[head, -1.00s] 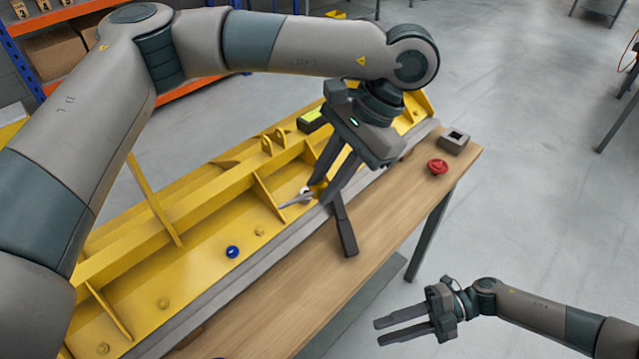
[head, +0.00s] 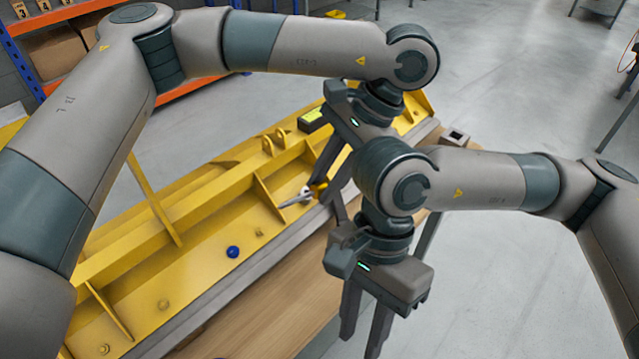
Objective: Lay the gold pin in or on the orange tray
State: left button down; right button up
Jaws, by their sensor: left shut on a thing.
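My left gripper (head: 325,188) is low at the near edge of the yellow frame, its fingers pointing down. It is shut on a small gold piece (head: 319,187) at its fingertips, which looks like the gold pin; its shape is mostly hidden by the fingers. A grey wrench-like tool (head: 297,198) lies right beside it on the frame. I cannot make out the orange tray; my right arm covers much of the bench.
The yellow frame (head: 200,260) has upright ribs and lugs. A small blue part (head: 233,252) lies on it. The wooden bench (head: 265,310) runs along its near side.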

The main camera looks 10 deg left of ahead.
jog(key=w+a+r+m+t+y, duration=0.15)
jog(key=w+a+r+t, duration=0.25)
jog(key=w+r+t, duration=0.4)
jog(key=t+y, duration=0.2)
jog(key=y, duration=0.1)
send_near(293, 201)
jog(key=v, duration=0.4)
jog(key=shift+f+m, duration=0.2)
jog(key=shift+m, duration=0.15)
jog(key=shift+a+f, duration=0.1)
jog(key=shift+f, duration=0.05)
jog(key=x, duration=1.1)
jog(key=shift+w+a+f, duration=0.1)
jog(key=shift+w+f, duration=0.1)
jog(key=shift+w, duration=0.1)
grip_shut()
pick_arm(q)
jog(key=c, duration=1.5)
grip_release()
